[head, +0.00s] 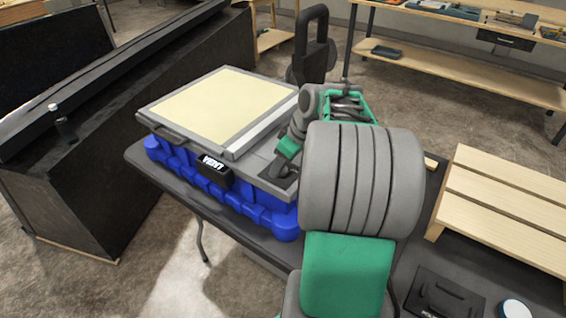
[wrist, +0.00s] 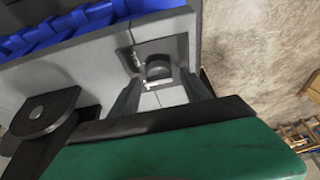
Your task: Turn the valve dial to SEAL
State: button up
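The console is a blue-based case with a grey top and a cream panel (head: 205,108) on the table. A black block on its front side carries white lettering that looks like VENT (head: 213,164). A dark square plate (head: 282,178) is at the console's near right corner, partly hidden by my arm. In the wrist view, a dark rounded knob (wrist: 158,69), seemingly the valve dial, sits on a plate with small white marks. Its setting is not readable. My gripper (wrist: 160,80) is open, with its fingers apart on either side of the knob; contact cannot be told.
A black upright loop-shaped part (head: 312,45) rises behind the console. A dark disc-shaped part (wrist: 45,112) lies left of my gripper in the wrist view.

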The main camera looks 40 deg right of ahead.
grip_shut()
dwell(0.4)
jog(key=shift+m, duration=0.3)
jog(key=m+h+b, duration=0.1)
jog(key=m, duration=0.1)
jog(key=m+b, duration=0.1)
jog(key=m, duration=0.1)
jog(key=shift+a+f+h+b, duration=0.1)
jog(key=shift+a+h+b, duration=0.1)
jog(key=shift+h+b, duration=0.2)
jog(key=shift+m+h+b, duration=0.7)
jog(key=shift+m+h, duration=0.1)
jog(key=shift+m, duration=1.3)
jog(key=shift+o, duration=0.4)
grip_release()
jog(key=shift+r, duration=0.2)
